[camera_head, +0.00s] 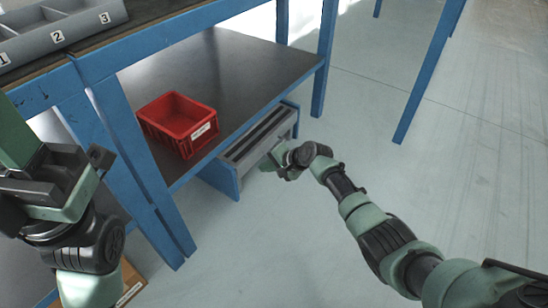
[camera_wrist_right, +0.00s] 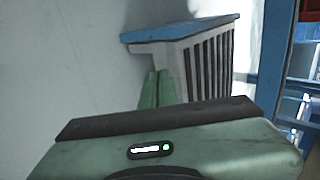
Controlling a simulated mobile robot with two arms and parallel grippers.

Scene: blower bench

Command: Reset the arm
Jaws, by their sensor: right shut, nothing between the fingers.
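My right arm reaches in from the lower right of the head view. Its gripper (camera_head: 270,165) is low, beside a grey slotted unit with blue ends (camera_head: 262,132) under the bench's lower shelf. In the right wrist view the two green fingers (camera_wrist_right: 158,88) are together with nothing between them. They point toward the slotted unit (camera_wrist_right: 205,60), whose blue top edge and grey slats show behind them. I cannot tell whether they touch it. My left arm stands at the left edge of the head view. Its gripper (camera_head: 18,135) is partly cut off, and its finger opening cannot be made out.
A red bin (camera_head: 180,122) stands on the dark lower shelf (camera_head: 235,70) of the blue-framed bench. A grey numbered tray (camera_head: 60,30) is on the bench top. A blue leg (camera_head: 326,60) stands beyond the right gripper. Pale floor (camera_head: 440,170) is open to the right.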

